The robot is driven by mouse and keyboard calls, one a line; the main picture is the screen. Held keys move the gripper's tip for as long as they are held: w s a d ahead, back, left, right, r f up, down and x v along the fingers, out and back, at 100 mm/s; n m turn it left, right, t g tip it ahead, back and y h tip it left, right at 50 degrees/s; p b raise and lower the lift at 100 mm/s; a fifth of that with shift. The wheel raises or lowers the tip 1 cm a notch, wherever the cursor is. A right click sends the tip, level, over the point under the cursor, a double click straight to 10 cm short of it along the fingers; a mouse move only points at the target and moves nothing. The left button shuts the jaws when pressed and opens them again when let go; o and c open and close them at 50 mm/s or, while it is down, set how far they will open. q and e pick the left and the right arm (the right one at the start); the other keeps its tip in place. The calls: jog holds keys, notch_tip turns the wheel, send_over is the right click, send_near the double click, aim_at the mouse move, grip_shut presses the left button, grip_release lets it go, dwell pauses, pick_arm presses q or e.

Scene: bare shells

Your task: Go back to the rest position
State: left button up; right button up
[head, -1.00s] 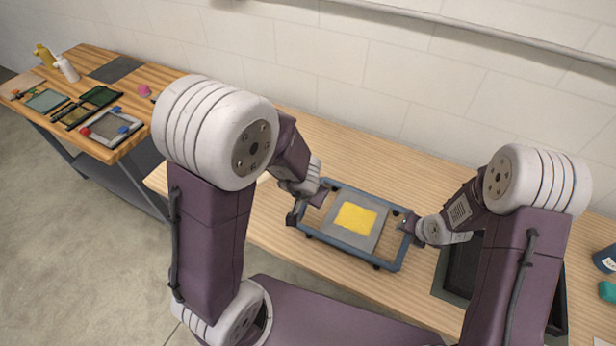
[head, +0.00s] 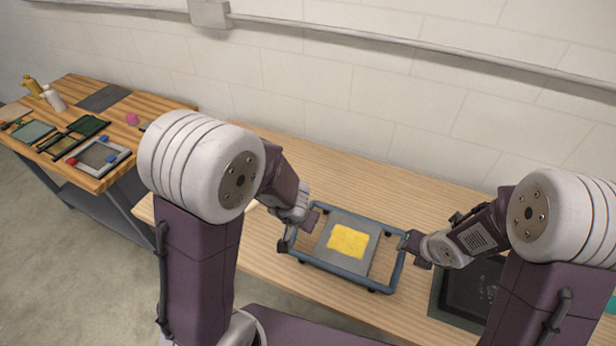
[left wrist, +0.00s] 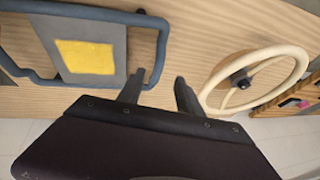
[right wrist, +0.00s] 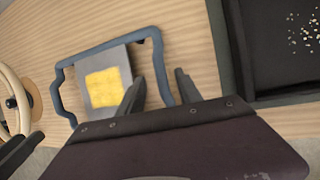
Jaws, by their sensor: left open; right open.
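My left gripper (head: 297,227) is at the left end of a blue-grey frame (head: 325,266) on the long wooden table. In the left wrist view its two fingers (left wrist: 165,92) are spread with nothing between them, beside the frame's end. My right gripper (head: 414,248) is at the frame's right end. In the right wrist view its fingers (right wrist: 160,90) are apart, close to the frame's bar, and hold nothing. A grey plate (head: 332,260) with a yellow patch (head: 348,240) lies inside the frame.
A dark tray (head: 437,297) lies right of the frame; the right wrist view shows pale specks in it. A cream ring-shaped wheel (left wrist: 210,90) shows in the left wrist view. A side table (head: 160,118) at left holds small frames and bottles. The wall stands behind.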

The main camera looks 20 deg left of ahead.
pick_arm(q)
notch_tip(320, 180, up, 4)
jog(key=w+m+t+h, duration=0.1)
jog(key=m+t+h, duration=0.1)
jog(key=m, duration=0.1)
pick_arm(e)
jog(key=s+d+r+m+t+h, duration=0.1)
jog(key=d+r+m, duration=0.2)
jog(key=r+m, duration=0.5)
pick_arm(q)
jog(key=s+f+n+g, duration=0.2)
jog(key=s+n+g, duration=0.3)
jog(key=s, duration=0.7)
jog(key=shift+a+f+g, duration=0.3)
jog(key=shift+a+f, duration=0.05)
jog(key=shift+a, duration=0.05)
pick_arm(e)
jog(key=s+f+m+g, duration=0.1)
jog(key=s+m, duration=0.5)
jog(key=m, duration=0.7)
jog(key=s+f+m+g, duration=0.1)
jog(key=s+m+g, duration=0.2)
jog(key=m, duration=1)
jog(key=s, duration=0.3)
jog(key=shift+f+g, duration=0.3)
jog(key=shift+d, duration=0.1)
